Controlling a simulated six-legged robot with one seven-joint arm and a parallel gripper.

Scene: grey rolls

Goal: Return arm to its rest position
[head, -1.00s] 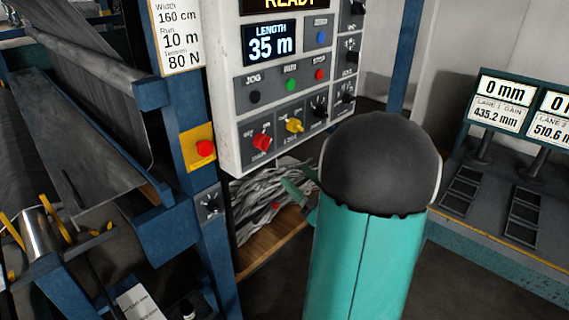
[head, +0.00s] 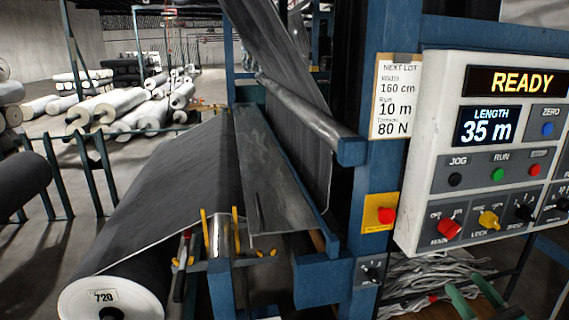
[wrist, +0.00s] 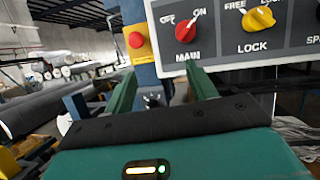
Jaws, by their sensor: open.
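My gripper (wrist: 163,88) shows in the wrist view with its two green fingers apart and nothing between them. It is in front of and below the control panel (wrist: 234,38), near the red MAIN knob (wrist: 185,27) and left of the yellow LOCK knob (wrist: 258,18). In the head view the green fingertips of my gripper (head: 474,292) show at the bottom right, below the panel (head: 418,165). The rest of my arm is outside that view. The panel displays READY and a length of 35 m.
A blue machine post (head: 372,200) carries a red stop button (head: 386,215) on a yellow plate. White scrap strips (head: 425,275) lie under the panel. Several stacked rolls stand behind.

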